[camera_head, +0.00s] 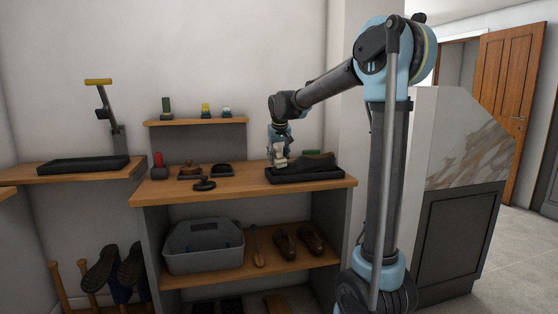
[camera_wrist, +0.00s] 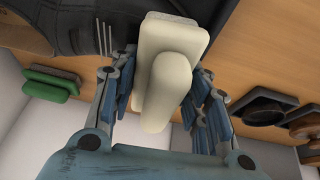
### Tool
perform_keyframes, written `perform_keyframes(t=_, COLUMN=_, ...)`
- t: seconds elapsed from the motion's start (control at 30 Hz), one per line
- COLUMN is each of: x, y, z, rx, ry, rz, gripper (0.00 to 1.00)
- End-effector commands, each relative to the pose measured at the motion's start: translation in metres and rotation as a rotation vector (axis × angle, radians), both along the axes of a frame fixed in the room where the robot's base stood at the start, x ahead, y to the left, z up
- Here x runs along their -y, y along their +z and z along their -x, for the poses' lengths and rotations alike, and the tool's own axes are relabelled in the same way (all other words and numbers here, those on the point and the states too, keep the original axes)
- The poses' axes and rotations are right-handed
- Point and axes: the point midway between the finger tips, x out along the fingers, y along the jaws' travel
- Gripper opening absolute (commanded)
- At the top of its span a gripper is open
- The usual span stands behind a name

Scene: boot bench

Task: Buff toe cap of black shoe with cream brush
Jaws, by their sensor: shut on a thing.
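The black shoe (camera_head: 313,162) lies in a dark tray (camera_head: 305,177) at the right end of the bench top. My gripper (camera_head: 278,149) is at the left end of the shoe, shut on the cream brush (camera_head: 280,156). In the wrist view the cream brush (camera_wrist: 165,70) sits between the two fingers of my gripper (camera_wrist: 160,100), its handle toward the palm. The black shoe (camera_wrist: 75,25) shows at the upper left there, right beside the brush. The brush hides its own underside, so I cannot tell whether bristles touch the toe cap.
A green brush (camera_wrist: 52,84) lies behind the shoe. On the bench top's left stand a red-topped item (camera_head: 158,165), brown brushes (camera_head: 190,170) and small dark dishes (camera_head: 222,169). A shelf (camera_head: 195,121) with small items is above. A grey caddy (camera_head: 203,247) and brown shoes (camera_head: 298,242) are below.

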Motion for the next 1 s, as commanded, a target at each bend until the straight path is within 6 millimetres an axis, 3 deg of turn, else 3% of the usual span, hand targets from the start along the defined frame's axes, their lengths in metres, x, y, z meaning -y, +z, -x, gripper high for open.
perform_keyframes(t=0.7, x=0.011, y=0.001, z=0.037, rx=0.001, ry=-0.001, rz=-0.001, gripper=0.13)
perform_keyframes(t=1.0, x=0.009, y=0.001, z=0.031, rx=0.002, ry=-0.001, rz=-0.001, gripper=0.13)
